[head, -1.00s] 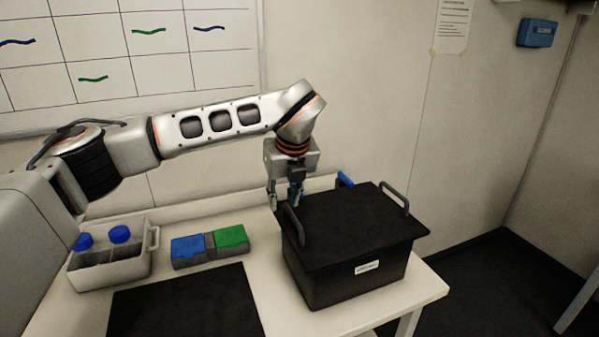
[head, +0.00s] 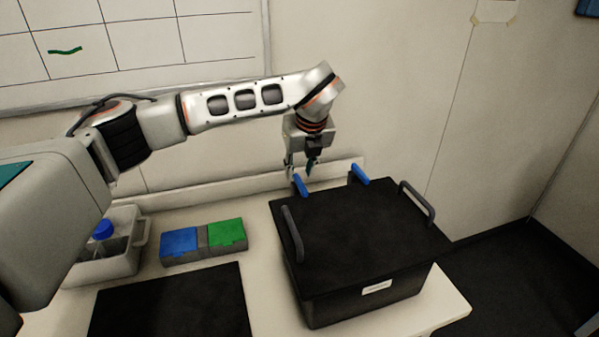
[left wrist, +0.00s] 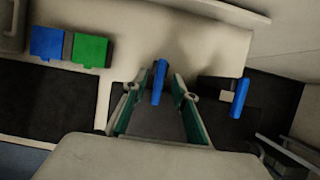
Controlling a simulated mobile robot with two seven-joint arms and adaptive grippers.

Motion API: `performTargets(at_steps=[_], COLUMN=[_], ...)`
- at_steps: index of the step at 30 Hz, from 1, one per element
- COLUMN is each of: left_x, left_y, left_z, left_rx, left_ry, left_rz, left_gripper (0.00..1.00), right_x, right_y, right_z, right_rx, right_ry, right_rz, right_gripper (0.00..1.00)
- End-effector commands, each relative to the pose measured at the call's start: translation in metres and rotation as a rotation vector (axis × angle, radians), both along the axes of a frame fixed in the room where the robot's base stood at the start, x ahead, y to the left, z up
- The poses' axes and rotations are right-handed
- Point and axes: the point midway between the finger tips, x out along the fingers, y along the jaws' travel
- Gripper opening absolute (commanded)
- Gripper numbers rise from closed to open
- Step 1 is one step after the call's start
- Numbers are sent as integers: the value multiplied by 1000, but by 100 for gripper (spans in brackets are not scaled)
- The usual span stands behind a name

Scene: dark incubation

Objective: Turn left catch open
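The black lidded box (head: 365,235) stands on the white bench. Two blue catches sit at the back edge of its lid. The left catch (head: 300,185) and right catch (head: 360,174) both slant in the head view. My left gripper (head: 302,172) points down just above and behind the left catch. In the left wrist view, the left catch (left wrist: 159,82) shows between my two spread fingers (left wrist: 161,92), with gaps on both sides. The right catch (left wrist: 239,98) is to the right, clear of the fingers. My right gripper is not in view.
Grey handles (head: 292,234) and (head: 417,203) rise from the lid's sides. A black mat (head: 170,302), a blue and green block holder (head: 203,241), and a grey carrier (head: 140,232) with a blue-capped bottle are to the left. A wall stands close behind the bench.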

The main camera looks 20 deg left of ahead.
Motion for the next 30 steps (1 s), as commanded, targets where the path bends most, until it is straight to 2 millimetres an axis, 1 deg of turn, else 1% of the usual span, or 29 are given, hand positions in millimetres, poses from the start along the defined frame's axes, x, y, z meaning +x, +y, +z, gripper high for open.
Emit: performTargets(at_steps=[1,6,10,17,20,21,30], left_x=[1,8,10,10,10,10,10], left_y=[2,5,6,6,6,6,7], left_z=[-8,-23,-28,-29,-29,-29,-29], left_rx=[-1,-1,-1,-1,-1,-1,0], left_ry=[4,1,-1,-1,-1,-1,-1], left_rz=[2,1,0,0,0,0,-12], left_gripper=[28,28,28,28,4,0,0], right_x=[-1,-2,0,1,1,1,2], right_y=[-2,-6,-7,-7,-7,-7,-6], right_z=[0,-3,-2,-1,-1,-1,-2], right_rx=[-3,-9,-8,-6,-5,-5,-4], right_ry=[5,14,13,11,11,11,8], right_rz=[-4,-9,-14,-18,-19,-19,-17], right_gripper=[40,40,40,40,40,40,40])
